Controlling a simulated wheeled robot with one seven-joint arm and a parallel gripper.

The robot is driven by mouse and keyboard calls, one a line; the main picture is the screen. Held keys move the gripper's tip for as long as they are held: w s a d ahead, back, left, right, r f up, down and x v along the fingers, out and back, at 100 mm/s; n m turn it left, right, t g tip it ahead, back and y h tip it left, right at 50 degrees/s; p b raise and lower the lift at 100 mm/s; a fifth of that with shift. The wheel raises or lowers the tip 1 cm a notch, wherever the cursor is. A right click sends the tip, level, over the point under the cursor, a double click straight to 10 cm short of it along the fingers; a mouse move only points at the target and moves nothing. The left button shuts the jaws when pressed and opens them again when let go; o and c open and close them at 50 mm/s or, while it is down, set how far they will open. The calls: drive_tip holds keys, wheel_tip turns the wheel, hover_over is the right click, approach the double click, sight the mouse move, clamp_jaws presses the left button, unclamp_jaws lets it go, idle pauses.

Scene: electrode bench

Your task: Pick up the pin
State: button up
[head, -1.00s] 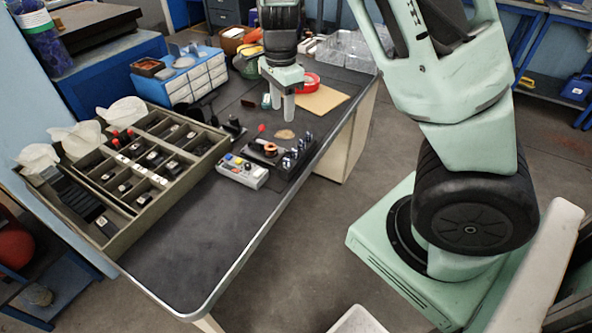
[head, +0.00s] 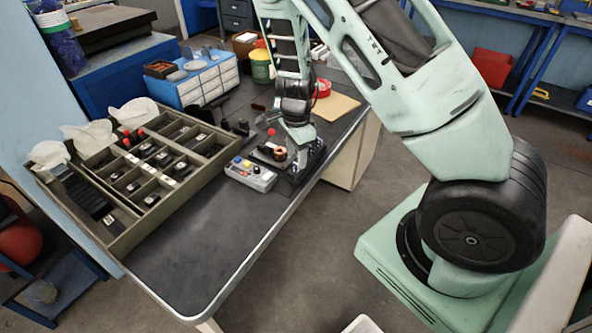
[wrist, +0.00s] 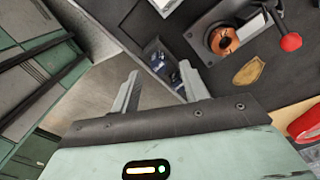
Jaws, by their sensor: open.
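My gripper (head: 299,152) is low over the far right part of the bench, by a dark block (head: 311,167) with small metallic pins. In the wrist view my gripper (wrist: 160,72) is open and empty, with its two fingers apart. Shiny bluish pins (wrist: 158,57) standing in the dark block show beyond the gap between the fingertips. Another pin shows close by the right finger. I cannot tell which pin the task names. My gripper hides part of the block and pins in the head view.
A copper coil fixture (wrist: 224,40) and a red-knobbed lever (wrist: 291,41) stand beside the block. A grey button box (head: 250,174) is left of it. A compartment tray (head: 178,192) fills the bench's left side. The near benchtop (head: 215,250) is clear.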

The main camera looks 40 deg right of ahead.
wheel_tip(320, 180, down, 3)
drive_tip(key=shift+s+f, duration=0.1)
clamp_jaws()
wheel_tip(320, 180, up, 10)
drive_tip(key=p, duration=0.1)
idle(0.6)
